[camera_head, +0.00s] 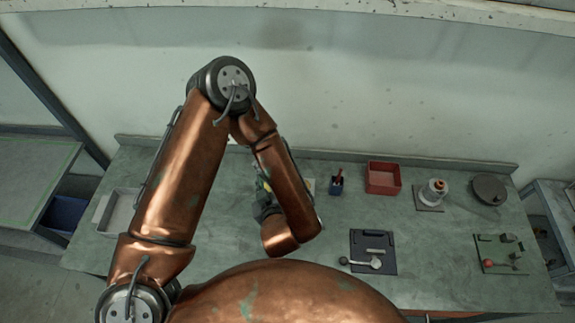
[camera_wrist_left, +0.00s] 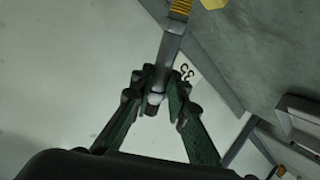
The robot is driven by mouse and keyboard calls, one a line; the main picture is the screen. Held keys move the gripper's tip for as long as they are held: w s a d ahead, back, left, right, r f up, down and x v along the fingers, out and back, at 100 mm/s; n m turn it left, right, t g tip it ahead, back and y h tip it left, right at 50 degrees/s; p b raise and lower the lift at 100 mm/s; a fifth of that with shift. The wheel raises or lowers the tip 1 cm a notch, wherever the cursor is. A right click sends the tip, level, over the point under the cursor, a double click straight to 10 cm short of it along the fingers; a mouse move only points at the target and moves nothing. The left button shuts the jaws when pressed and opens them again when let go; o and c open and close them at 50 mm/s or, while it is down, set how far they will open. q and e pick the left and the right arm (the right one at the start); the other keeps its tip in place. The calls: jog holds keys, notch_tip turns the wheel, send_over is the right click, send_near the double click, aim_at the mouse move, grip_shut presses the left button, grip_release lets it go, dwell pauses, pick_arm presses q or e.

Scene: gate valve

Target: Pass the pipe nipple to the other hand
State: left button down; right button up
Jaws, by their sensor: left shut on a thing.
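The pipe nipple (camera_wrist_left: 172,40) appears to be the grey metal rod with a yellow ribbed band at the top of the left wrist view. Its lower end sits between the dark green fingers of my left gripper (camera_wrist_left: 155,92), which is shut on it. In the head view my left gripper (camera_head: 264,203) is a dark shape over the left-middle of the bench, mostly hidden behind my copper forearm. A small yellow patch shows beside it; I cannot tell whether it is the nipple's band. My right gripper is not in view.
The wall rises behind.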

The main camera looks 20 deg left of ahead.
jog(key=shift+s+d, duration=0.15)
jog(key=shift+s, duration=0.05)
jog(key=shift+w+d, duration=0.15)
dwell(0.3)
